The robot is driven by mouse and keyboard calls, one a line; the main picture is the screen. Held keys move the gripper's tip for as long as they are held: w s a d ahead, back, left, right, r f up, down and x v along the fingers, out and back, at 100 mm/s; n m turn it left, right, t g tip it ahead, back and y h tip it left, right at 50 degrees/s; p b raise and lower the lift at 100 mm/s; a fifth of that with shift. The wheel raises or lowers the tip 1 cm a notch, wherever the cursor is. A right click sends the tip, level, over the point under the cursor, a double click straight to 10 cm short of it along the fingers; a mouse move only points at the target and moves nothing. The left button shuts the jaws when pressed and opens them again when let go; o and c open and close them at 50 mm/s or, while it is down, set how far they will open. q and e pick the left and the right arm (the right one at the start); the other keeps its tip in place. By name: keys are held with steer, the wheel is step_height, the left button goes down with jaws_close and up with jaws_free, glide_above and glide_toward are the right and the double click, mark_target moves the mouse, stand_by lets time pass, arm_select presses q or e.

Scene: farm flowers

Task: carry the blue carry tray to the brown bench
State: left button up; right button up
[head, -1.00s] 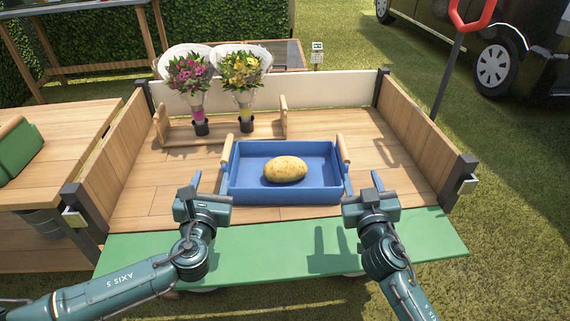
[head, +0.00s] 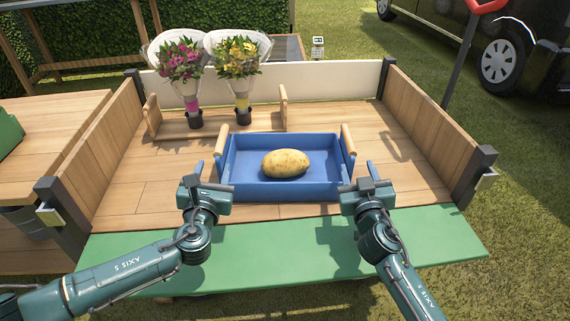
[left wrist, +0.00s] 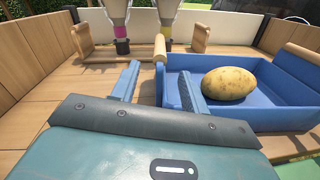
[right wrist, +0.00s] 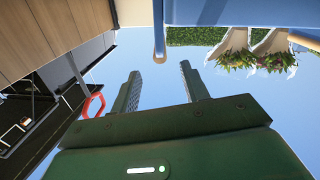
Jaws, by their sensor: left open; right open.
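The blue carry tray (head: 240,190) sits on the wooden cart bed, with a potato (head: 286,163) in it and a wooden handle at each short side. My left gripper (head: 204,172) is open just at the tray's left end; in the left wrist view its fingers (left wrist: 158,85) are apart near the left handle (left wrist: 160,48). My right gripper (head: 370,175) is open just beside the tray's right end; in the right wrist view its fingers (right wrist: 160,85) are apart near the right handle (right wrist: 159,45). Neither holds anything. I cannot tell which surface is the brown bench.
A wooden carrier (head: 165,127) with two flower bouquets (head: 180,60) stands behind the tray at left. Wooden side walls (head: 425,120) flank the cart bed. A green flap (head: 280,245) lies at its front. A wooden table (head: 40,130) stands at left.

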mark_target(220, 142)
arm_select(q)
steer(key=w, duration=1)
steer(key=shift+w, duration=0.1)
arm_select(e)
steer(key=w, duration=1)
steer(key=shift+w+a, duration=0.1)
arm_select(q)
steer(key=shift+a, duration=0.1)
jaws_close()
arm_select(e)
jaws_close()
